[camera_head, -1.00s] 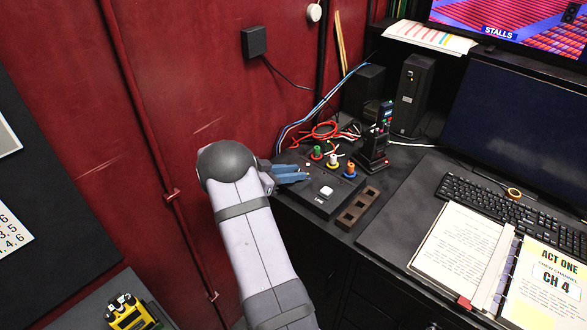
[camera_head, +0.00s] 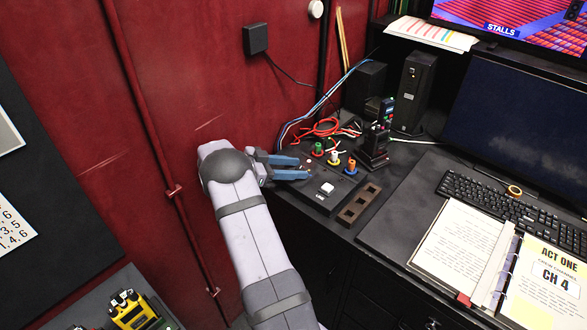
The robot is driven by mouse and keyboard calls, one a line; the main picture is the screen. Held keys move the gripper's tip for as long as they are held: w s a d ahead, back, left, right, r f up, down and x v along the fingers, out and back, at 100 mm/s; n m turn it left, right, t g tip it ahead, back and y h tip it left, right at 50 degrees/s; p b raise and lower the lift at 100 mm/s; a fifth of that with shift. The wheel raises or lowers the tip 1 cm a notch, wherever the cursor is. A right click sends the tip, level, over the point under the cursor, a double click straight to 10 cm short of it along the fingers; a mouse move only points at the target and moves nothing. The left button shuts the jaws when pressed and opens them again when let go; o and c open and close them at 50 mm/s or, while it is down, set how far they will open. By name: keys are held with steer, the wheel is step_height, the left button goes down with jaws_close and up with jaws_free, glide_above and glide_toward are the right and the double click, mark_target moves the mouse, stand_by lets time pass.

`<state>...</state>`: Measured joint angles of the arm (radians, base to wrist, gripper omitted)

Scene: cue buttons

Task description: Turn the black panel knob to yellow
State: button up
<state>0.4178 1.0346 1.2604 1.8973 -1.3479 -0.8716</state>
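The black panel (camera_head: 306,188) lies on the desk at the centre. It carries a green knob (camera_head: 318,149), a white knob (camera_head: 334,158), an orange-and-blue knob (camera_head: 351,167) and a square white button (camera_head: 327,188). I cannot make out a black knob or a yellow mark on the panel; my fingers cover part of its left side. My gripper (camera_head: 304,167) reaches in from the left over the panel's left part. Its two blue fingers are apart, with nothing seen held between them. I cannot tell whether they touch the panel.
A black holder with a handset (camera_head: 375,145) stands just behind the panel, near red and blue cables (camera_head: 322,127). A brown tray with square slots (camera_head: 360,205) lies in front. A keyboard (camera_head: 500,205) and an open binder (camera_head: 455,250) are on the right. The red wall is close behind my arm.

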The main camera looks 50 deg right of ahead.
step_height(320, 180, up, 10)
steer(key=b, duration=0.2)
stand_by(0.6)
steer(key=a+f+b, duration=0.1)
steer(key=f, duration=0.1)
steer(key=f+h+b, duration=0.1)
steer(key=f+b, duration=0.1)
steer(key=f, duration=0.1)
steer(key=a+f+h+b, duration=0.1)
steer(key=f, duration=0.1)
steer(key=shift+w+a+f+n+g, duration=0.2)
steer(key=shift+a+n+g, duration=0.1)
steer(key=shift+a+n, duration=0.1)
steer(key=a+f+h+b, duration=0.1)
steer(key=f, duration=0.1)
steer(key=w+a+f+n+t+h+b, duration=0.1)
steer(key=h, duration=0.1)
steer(key=shift+a+f, duration=0.2)
steer(key=shift+f, duration=0.15)
steer(key=shift+s+d+r, duration=0.1)
steer(key=shift+s+d, duration=0.1)
steer(key=shift+d, duration=0.45)
steer(key=shift+p+x, duration=1.05)
steer(key=shift+x, duration=1.95)
